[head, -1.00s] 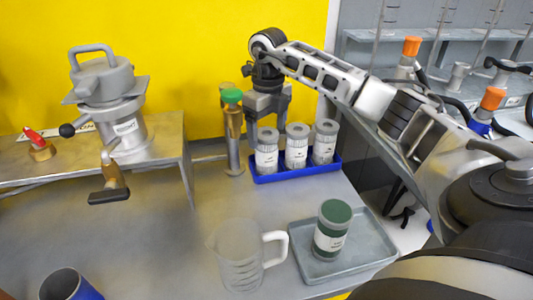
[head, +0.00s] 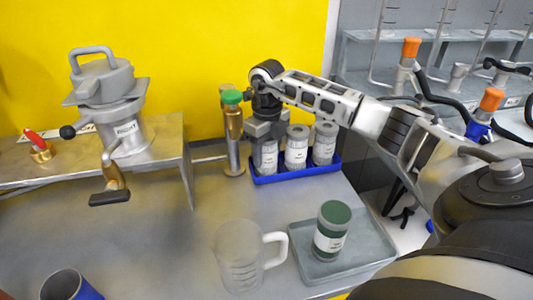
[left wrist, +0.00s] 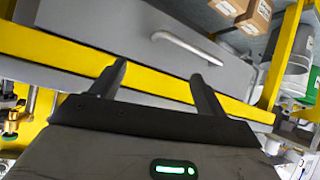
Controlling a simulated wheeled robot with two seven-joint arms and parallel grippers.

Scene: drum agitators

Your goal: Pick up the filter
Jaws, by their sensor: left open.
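Three pale labelled cylinders with grey tops, which look like filters, stand upright in a blue tray (head: 297,175): a left one (head: 265,158), a middle one (head: 296,150) and a right one (head: 324,145). My right gripper (head: 266,142) points down at the left filter and hides its top. Its fingers are at the filter's upper part; whether they press on it I cannot tell. The filter still stands in the tray. My left gripper (left wrist: 162,78) shows in the left wrist view, fingers apart, with nothing between them. It is out of the head view.
A green-capped metal tube (head: 233,130) stands close left of the blue tray. A clear jug (head: 240,258) and a grey tray (head: 372,255) with a green-lidded jar (head: 332,230) are in front. A grey crank device (head: 115,110) stands on the raised shelf at left.

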